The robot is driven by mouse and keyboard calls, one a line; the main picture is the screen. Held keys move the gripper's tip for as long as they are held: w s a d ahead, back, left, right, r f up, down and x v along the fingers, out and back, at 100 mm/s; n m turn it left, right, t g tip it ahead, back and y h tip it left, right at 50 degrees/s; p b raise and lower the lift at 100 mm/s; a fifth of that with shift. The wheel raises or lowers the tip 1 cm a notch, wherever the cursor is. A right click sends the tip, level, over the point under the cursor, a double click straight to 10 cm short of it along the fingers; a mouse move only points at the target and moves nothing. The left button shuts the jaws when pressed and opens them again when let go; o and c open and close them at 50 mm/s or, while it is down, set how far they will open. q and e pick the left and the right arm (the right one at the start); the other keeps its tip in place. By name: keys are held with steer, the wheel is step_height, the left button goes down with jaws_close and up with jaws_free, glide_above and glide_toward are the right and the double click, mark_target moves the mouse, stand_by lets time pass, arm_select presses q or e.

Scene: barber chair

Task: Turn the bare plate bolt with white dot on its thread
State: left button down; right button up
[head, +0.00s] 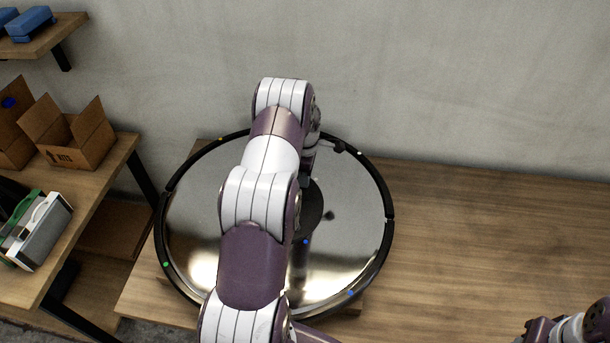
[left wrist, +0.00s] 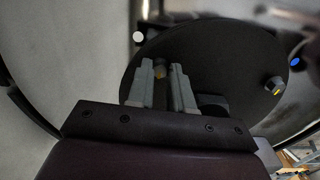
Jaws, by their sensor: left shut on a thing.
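A round mirror-like plate (head: 350,230) with a black rim lies on the wooden table, with a smaller dark disc (head: 312,205) at its middle. My left arm reaches over it, and the left gripper (left wrist: 161,76) points down at the dark disc in the left wrist view. Its two grey fingers are shut on a small brownish bolt (left wrist: 160,71) near the disc's edge. A white dot (left wrist: 138,37) shows beside that bolt. Another bolt (left wrist: 274,84), with a yellow mark, stands at the disc's right, near a blue dot (left wrist: 295,61). The bolt's thread is hidden.
The tabletop (head: 490,230) right of the plate is clear. A side bench at left holds an open cardboard box (head: 75,140) and a grey-green case (head: 38,230). Blue items (head: 30,24) sit on a shelf above. Part of my right arm shows at the lower right corner.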

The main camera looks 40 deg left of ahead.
arm_select(q)
steer(key=shift+r, duration=0.1)
steer(key=c, duration=1)
jaws_free()
step_height(320, 180, up, 13)
steer(key=shift+f, duration=0.2)
